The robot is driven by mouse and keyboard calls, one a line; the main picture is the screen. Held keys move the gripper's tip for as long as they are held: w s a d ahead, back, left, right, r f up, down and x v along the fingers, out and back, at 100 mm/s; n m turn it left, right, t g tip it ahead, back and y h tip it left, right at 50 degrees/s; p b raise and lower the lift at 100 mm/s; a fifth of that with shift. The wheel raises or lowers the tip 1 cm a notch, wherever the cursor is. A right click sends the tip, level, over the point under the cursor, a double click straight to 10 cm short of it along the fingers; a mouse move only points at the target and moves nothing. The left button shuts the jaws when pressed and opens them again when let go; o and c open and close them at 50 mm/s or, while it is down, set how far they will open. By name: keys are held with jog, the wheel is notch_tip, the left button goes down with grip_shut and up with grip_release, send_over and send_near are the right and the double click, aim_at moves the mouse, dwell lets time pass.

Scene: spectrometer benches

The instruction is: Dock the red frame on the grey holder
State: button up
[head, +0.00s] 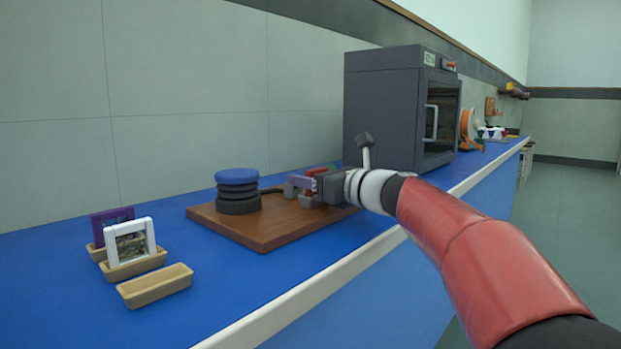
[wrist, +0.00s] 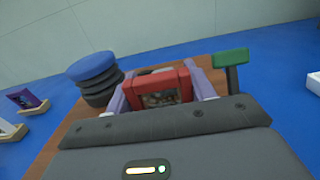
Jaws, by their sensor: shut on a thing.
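My gripper (head: 304,185) is over the wooden board, with its two purple-grey fingers on either side of the red frame (wrist: 158,78). In the wrist view the gripper (wrist: 160,92) is shut on this frame, which stands upright with a dark patterned middle. In the head view only a small red part of the frame (head: 315,171) shows behind the gripper. A grey block (head: 291,190) at the fingertips may be part of the grey holder. The gripper hides most of that spot, and I cannot tell whether the frame touches the holder.
The wooden board (head: 263,238) also bears a blue-topped black stack (head: 238,178) and a green-topped post (wrist: 231,58). At left, a purple frame (head: 111,217) and a white frame (head: 128,230) stand in wooden trays, beside an empty tray (head: 155,286). A dark cabinet (head: 384,105) stands behind.

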jog(key=shift+f, duration=0.25)
jog(key=o, duration=0.7)
jog(key=shift+d, duration=0.1)
jog(key=shift+b+v, duration=1)
jog(key=shift+v, duration=4.45)
